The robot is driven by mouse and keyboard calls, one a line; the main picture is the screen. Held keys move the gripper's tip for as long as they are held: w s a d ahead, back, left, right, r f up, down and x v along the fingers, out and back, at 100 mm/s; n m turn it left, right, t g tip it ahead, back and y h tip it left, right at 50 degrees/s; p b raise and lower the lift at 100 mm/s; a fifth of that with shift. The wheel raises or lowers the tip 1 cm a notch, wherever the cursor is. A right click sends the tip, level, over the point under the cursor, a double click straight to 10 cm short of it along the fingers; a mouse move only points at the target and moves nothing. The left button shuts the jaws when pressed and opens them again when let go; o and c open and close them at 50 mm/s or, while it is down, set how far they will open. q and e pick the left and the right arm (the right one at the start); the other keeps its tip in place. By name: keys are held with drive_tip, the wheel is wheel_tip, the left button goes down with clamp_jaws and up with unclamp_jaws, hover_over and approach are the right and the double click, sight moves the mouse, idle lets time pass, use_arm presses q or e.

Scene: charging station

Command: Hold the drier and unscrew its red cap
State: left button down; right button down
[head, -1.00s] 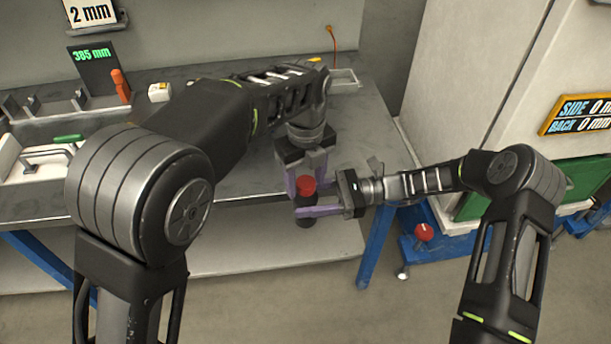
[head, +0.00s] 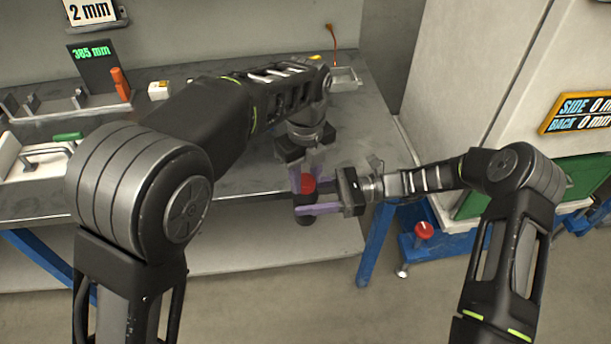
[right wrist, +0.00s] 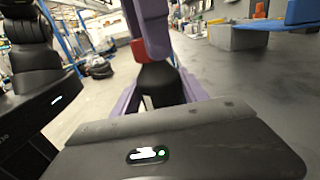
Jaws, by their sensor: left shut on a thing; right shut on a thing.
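The drier (head: 303,219) is a small dark upright body with a red cap (head: 309,183) on its top, held in front of the bench edge. My right gripper (head: 304,205) comes in from the right and is shut on the dark body. My left gripper (head: 307,178) points down from above, its purple fingers shut on the red cap. In the right wrist view, the dark body (right wrist: 158,82) sits between my right gripper's purple fingers. The red cap (right wrist: 138,50) shows beyond it, partly hidden by my left gripper's fingers. Whether a gap separates cap and body cannot be told.
The grey bench (head: 240,178) lies behind the grippers. An orange-red tool (head: 121,84), a white box (head: 158,90) and a small tray (head: 344,79) are on it. A blue cart with a red knob (head: 424,230) stands at right, beside a pale cabinet (head: 470,90).

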use_arm(q)
drive_tip(key=n, duration=1)
drive_tip(key=shift+n, duration=0.4)
drive_tip(key=n, duration=0.2)
drive_tip(key=shift+n, duration=0.3)
drive_tip(key=n, duration=1)
drive_tip(key=shift+r, duration=0.1)
drive_tip(key=n, duration=0.5)
drive_tip(key=shift+n, duration=0.3)
drive_tip(key=n, duration=1.3)
drive_tip(key=shift+n, duration=0.4)
